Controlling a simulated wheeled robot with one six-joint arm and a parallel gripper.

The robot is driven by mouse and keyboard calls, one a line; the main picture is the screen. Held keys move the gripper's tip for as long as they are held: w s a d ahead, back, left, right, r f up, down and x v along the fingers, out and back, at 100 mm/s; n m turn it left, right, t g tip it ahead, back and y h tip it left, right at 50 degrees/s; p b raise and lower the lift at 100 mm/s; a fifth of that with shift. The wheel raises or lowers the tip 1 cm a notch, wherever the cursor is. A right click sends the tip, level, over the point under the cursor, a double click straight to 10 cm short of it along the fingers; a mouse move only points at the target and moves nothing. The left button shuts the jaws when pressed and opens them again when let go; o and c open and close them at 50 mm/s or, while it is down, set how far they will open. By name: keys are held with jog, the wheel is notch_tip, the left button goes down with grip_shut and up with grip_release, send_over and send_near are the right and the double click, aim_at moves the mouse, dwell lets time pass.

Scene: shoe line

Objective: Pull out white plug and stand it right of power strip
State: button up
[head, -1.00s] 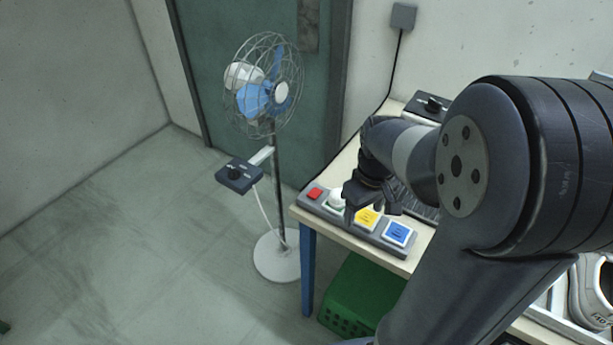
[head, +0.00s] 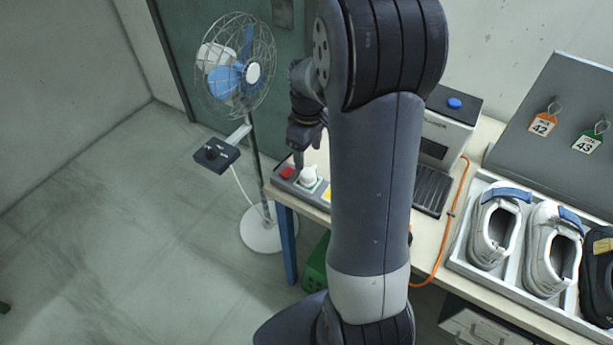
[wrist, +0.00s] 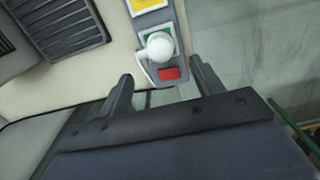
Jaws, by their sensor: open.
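The white plug (head: 309,177) stands upright in the green-edged socket of the grey power strip (head: 288,184), beside the strip's red switch (head: 287,172). In the wrist view the rounded white plug (wrist: 158,46) sits just beyond my gripper (wrist: 162,84), with the red switch (wrist: 170,73) nearer the fingers. My gripper is open and empty, its two fingers apart on either side of the strip's end. In the head view my gripper (head: 299,158) is close above the red-switch end, left of the plug. My arm hides the strip's right part.
A fan (head: 235,75) stands on the floor left of the table. A dark grille (head: 433,190) and a machine with a blue button (head: 454,103) are right of my arm. An orange cable (head: 447,225) runs beside a tray of shoes (head: 473,266).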

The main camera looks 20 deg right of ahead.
aim_at(308, 171)
notch_tip(308, 171, down, 9)
jog(key=b, duration=0.6)
dwell(1.1)
jog(key=c, duration=1.3)
jog(key=shift+r, duration=0.1)
jog(key=shift+r, duration=0.1)
jog(key=shift+r+p, duration=2.2)
jog(key=shift+r, duration=0.7)
